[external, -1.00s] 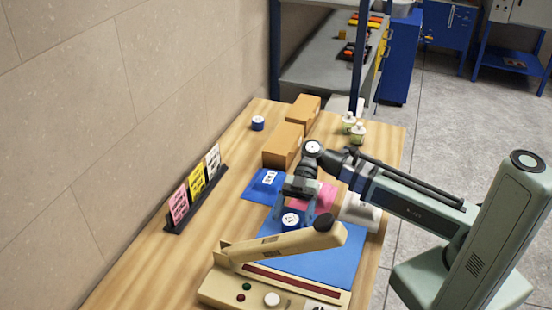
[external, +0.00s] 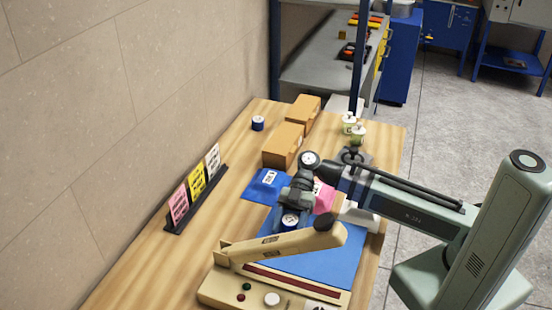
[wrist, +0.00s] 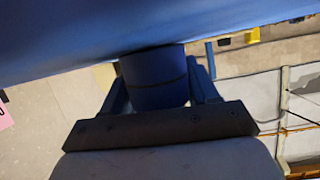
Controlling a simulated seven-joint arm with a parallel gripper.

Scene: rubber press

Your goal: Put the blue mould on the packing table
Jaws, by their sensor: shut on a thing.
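My gripper (external: 291,212) is low over the blue mat (external: 337,262), behind the beige press lever. It is shut on a blue cylinder (external: 290,221) with a white marked top. In the wrist view the blue cylinder (wrist: 155,80) sits between both fingers, and its far end meets a wide blue surface; I cannot tell if they touch. A similar blue cylinder (external: 257,123) stands alone at the far left of the wooden table. A blue block with a white label (external: 268,179) sits behind my gripper. The pictures do not mark which table is the packing table.
The beige press (external: 280,250) with its long lever fills the front of the wooden table (external: 150,260). A card rack (external: 195,197) stands at left. Cardboard boxes (external: 283,145), green-white bottles (external: 351,124) and a pink block (external: 323,197) are behind. A grey shelf (external: 320,70) stands beyond.

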